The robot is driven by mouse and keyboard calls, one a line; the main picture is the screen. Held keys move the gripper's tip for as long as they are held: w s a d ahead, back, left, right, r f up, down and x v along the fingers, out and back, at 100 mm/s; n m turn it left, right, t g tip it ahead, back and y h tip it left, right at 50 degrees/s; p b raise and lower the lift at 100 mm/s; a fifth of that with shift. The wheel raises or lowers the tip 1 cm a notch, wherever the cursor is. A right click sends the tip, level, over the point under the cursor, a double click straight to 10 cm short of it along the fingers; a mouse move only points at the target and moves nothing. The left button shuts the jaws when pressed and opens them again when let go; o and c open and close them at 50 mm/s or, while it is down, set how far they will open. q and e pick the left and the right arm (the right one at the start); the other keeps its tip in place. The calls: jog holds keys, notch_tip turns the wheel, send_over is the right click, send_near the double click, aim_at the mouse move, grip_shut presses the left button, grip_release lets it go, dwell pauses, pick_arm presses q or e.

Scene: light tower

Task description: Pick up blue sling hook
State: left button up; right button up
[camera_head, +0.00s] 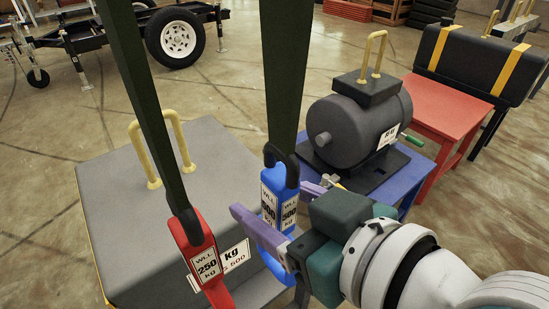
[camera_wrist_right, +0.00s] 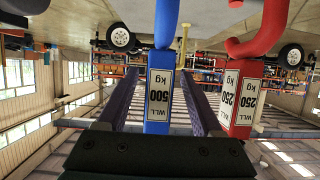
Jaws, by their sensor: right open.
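The blue sling hook (camera_head: 268,205), labelled WLL 500 kg, hangs from a dark green strap in the head view. Its lower curve is partly hidden behind my right gripper. My right gripper (camera_head: 272,199) is open, with its purple fingers on either side of the blue hook's labelled block. In the right wrist view, which is upside down, the blue hook (camera_wrist_right: 160,85) stands between the two fingers, with a visible gap on each side. The red sling hook (camera_head: 203,255), labelled 250 kg, hangs to the left on another strap; it also shows in the wrist view (camera_wrist_right: 241,95). My left gripper is not in view.
A large grey weight block (camera_head: 110,205) with a yellow handle stands behind and below the hooks. A dark cylindrical motor (camera_head: 350,128) with a yellow handle sits on a blue table (camera_head: 408,172). A red table (camera_head: 440,105) stands beyond it. A wheeled trailer (camera_head: 85,38) is at the back left.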

jog(key=shift+x, duration=1.05)
jog(key=shift+c, duration=0.3)
grip_shut()
jog(key=shift+r, duration=0.2)
